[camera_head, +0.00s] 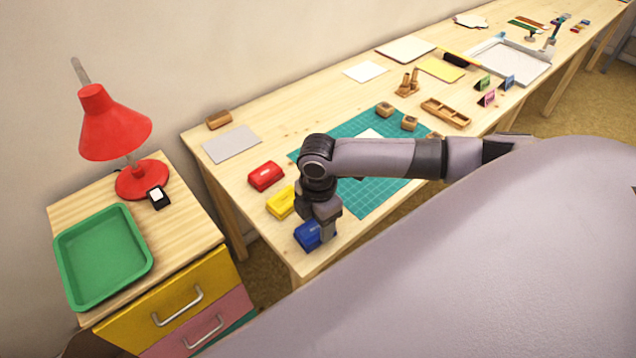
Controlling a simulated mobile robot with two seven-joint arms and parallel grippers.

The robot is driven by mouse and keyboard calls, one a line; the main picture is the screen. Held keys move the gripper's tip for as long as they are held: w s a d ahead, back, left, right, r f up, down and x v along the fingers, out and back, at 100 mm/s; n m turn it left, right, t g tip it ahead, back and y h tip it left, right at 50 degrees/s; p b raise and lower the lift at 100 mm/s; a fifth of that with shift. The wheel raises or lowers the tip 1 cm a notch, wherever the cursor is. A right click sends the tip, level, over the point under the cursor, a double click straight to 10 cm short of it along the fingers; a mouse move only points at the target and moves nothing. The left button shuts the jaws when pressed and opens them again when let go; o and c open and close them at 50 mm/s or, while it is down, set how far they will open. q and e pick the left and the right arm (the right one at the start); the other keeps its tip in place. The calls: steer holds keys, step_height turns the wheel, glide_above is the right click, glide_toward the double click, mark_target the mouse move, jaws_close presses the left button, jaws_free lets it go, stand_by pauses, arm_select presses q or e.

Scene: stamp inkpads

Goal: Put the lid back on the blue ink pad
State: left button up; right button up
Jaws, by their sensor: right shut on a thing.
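The blue ink pad (307,237) is at the near left corner of the long table, partly hidden by my right gripper. My right gripper (326,232) points down over it, with its fingers shut on a blue part that looks like the lid. The lid and the pad cannot be told apart here, and whether the lid sits flush is hidden. My left gripper is not in view.
A yellow ink pad (281,203) and a red ink pad (266,176) stand in a row behind the blue one. A green cutting mat (372,198) lies to the right, under my arm. A drawer cabinet with a green tray (68,270) and red lamp (110,125) stands left.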

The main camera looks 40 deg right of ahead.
steer(key=shift+p, duration=0.4)
stand_by(0.6)
steer(key=shift+f, duration=0.1)
steer(key=o, duration=1.4)
steer(key=shift+r, duration=3.55)
jaws_close()
steer(key=shift+f, duration=0.1)
steer(key=shift+f+b, duration=1.3)
steer(key=shift+f, duration=1.7)
